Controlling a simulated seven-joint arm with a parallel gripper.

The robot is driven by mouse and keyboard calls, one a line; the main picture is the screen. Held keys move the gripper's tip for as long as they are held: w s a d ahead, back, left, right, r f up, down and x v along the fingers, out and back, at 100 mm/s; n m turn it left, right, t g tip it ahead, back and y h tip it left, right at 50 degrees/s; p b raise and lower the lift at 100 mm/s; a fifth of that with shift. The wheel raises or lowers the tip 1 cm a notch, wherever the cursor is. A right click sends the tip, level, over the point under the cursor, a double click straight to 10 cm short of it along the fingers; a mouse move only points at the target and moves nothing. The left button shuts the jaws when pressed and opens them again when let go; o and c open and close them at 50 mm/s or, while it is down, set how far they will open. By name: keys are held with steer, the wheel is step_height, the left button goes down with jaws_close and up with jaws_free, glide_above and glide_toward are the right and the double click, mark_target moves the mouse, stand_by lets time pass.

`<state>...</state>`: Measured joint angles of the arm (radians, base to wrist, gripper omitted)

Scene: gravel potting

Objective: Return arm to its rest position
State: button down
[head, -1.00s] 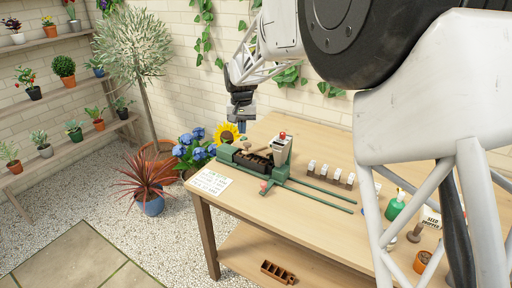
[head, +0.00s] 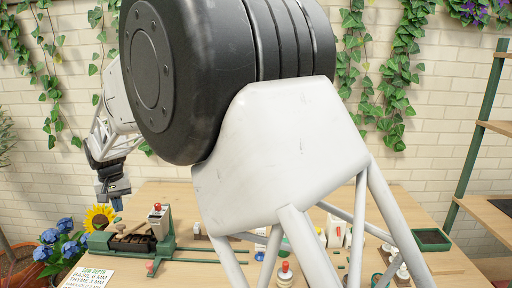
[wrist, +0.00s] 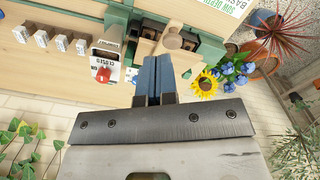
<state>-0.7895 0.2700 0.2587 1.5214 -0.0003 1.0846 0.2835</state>
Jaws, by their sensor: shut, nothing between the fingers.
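My gripper (wrist: 153,80) shows in the wrist view with its two blue fingers together and nothing between them. In the head view my gripper (head: 113,190) hangs at the left, above the left part of the table, over the green seeding rig. The rig (head: 140,243) stands on the wooden table with a dark tray in it and a white hopper (head: 159,222) with a red knob. In the wrist view the hopper (wrist: 108,55) lies to the left of the fingers, apart from them. A round tan knob or mallet head (wrist: 172,41) is just beyond the fingertips.
The wooden table (head: 200,265) carries a sow-depth card (head: 88,278), small white-topped pieces and bottles, partly hidden by my arm. A sunflower (head: 99,218) and blue flowers (head: 60,243) stand at the left edge. A brick wall with ivy is behind.

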steer(key=s+d+r+m, duration=0.15)
steer(key=d+r, duration=0.25)
steer(key=d, duration=0.9)
steer(key=s+d+r+m+t, duration=0.1)
steer(key=s+d+r, duration=0.2)
steer(key=d, duration=1.1)
steer(key=s+d+r+m, duration=0.1)
steer(key=s+d+r, duration=0.25)
steer(key=d, duration=0.95)
steer(key=s+d+f+m, duration=0.1)
steer(key=s+d+f, duration=0.2)
steer(key=s+d, duration=0.8)
steer(key=s+d+f+m+t, duration=0.1)
steer(key=s+d+f, duration=0.2)
steer(key=s+d, duration=0.9)
steer(key=shift+s+t, duration=0.3)
steer(key=shift+s, duration=0.45)
